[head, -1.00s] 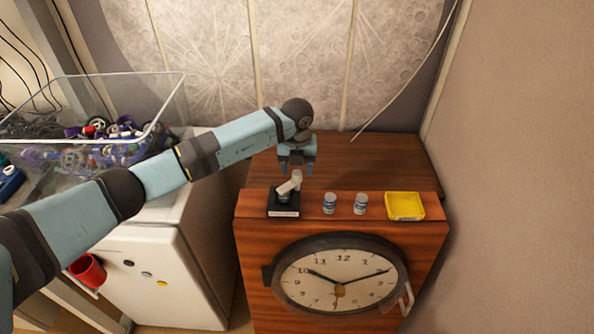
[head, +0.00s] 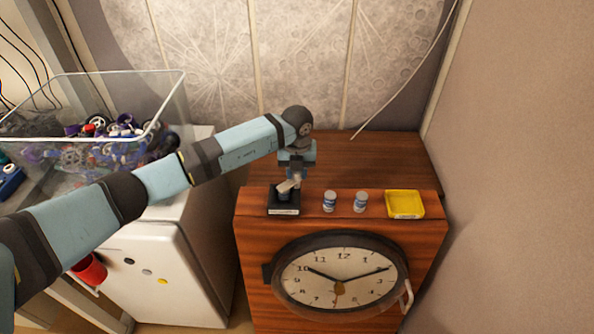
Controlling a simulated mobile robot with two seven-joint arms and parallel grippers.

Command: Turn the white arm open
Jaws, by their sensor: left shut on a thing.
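The white arm (head: 287,187) is a small pale lever on a black square base (head: 284,209), at the front left of the wooden cabinet top. It slants up and to the right from the base. My left gripper (head: 294,177) points down over the lever's upper end and is shut on it. The fingertips partly cover that end. My right gripper is not in view.
Two small grey-blue jars (head: 329,202) and a yellow tray (head: 404,204) stand to the right on the wooden cabinet (head: 385,160). A clock (head: 340,277) is on its front. A clear bin (head: 150,125) of parts stands at left.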

